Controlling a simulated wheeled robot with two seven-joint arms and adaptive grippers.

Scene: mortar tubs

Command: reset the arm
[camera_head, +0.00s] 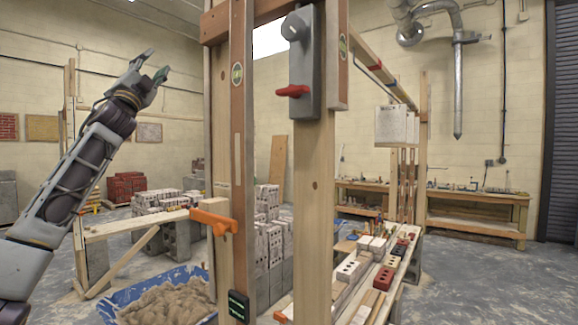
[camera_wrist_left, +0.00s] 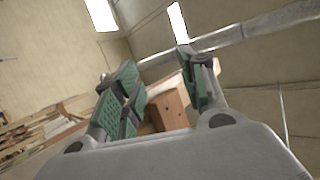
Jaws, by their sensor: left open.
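My left arm comes in from the left in the head view and is raised, with the left gripper (camera_head: 155,75) high up and pointing upward. In the left wrist view the left gripper (camera_wrist_left: 160,90) has its green-padded fingers apart, with nothing between them that I can see held. A wooden beam end (camera_wrist_left: 172,105) shows beyond the fingers, apart from them as far as I can tell. My right gripper is not in view.
Wooden posts (camera_head: 220,150) stand close in front, carrying a grey box with a red handle (camera_head: 303,75) and an orange clamp (camera_head: 213,221). A blue tub (camera_head: 110,301) of mortar lies below. A bench with bricks (camera_head: 352,268) stands right. Air around the left gripper looks clear.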

